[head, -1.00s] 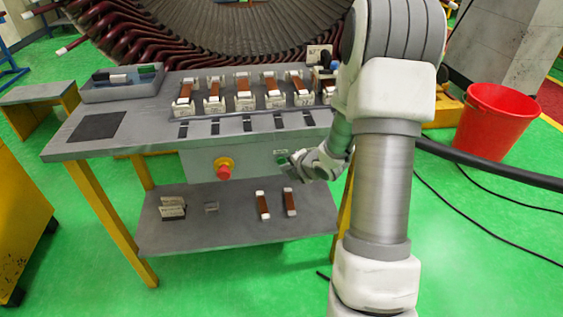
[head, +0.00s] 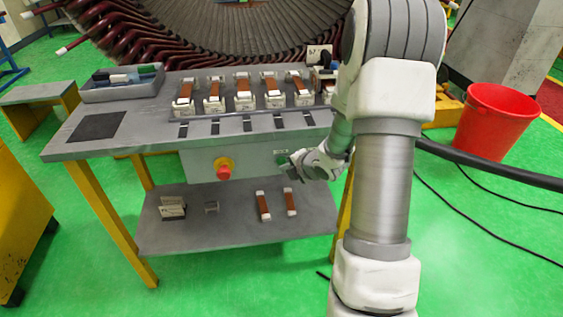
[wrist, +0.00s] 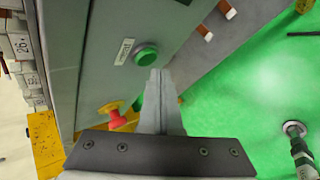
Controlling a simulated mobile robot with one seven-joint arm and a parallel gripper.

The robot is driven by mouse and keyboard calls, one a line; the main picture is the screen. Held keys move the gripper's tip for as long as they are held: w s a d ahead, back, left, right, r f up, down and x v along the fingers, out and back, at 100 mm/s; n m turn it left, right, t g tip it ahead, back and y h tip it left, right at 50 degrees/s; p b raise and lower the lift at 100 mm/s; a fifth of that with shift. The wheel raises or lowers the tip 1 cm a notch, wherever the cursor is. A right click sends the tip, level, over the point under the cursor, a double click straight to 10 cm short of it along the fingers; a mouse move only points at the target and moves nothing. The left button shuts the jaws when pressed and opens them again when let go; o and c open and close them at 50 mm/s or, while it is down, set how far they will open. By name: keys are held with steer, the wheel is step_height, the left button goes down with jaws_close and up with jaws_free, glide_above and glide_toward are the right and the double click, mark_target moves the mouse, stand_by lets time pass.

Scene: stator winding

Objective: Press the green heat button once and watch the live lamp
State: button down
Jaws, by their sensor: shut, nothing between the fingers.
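The green button (wrist: 147,55) sits on the grey front panel (head: 240,160) under the bench top, beside a small white label (wrist: 124,51). In the head view the button (head: 283,158) is partly covered by my gripper (head: 290,167). In the wrist view my gripper (wrist: 156,75) is shut and empty, its fingertips just below the button; I cannot tell whether they touch it. A red stop knob (head: 223,171) on a yellow base is to the left on the same panel. I cannot make out a live lamp.
Several brown-and-white coil pieces (head: 243,88) stand in a row on the bench top (head: 150,125). The lower shelf (head: 235,225) holds two more brown pieces (head: 263,206). A red bucket (head: 495,122) and dark cables stand to the right.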

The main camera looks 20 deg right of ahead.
steer(key=shift+w, duration=0.15)
steer(key=shift+w+d, duration=0.1)
steer(key=shift+w, duration=0.15)
steer(key=shift+w+d, duration=0.15)
steer(key=shift+w, duration=0.2)
stand_by(1.0)
steer(key=shift+s, duration=0.1)
steer(key=shift+s+a+b, duration=0.25)
steer(key=shift+s+b, duration=0.15)
steer(key=shift+s, duration=0.25)
steer(key=s+b, duration=0.1)
steer(key=s, duration=0.1)
steer(key=s+a, duration=0.1)
steer(key=s, duration=0.1)
steer(key=shift+s+a+b, duration=0.2)
steer(key=shift+s+b, duration=0.2)
stand_by(0.6)
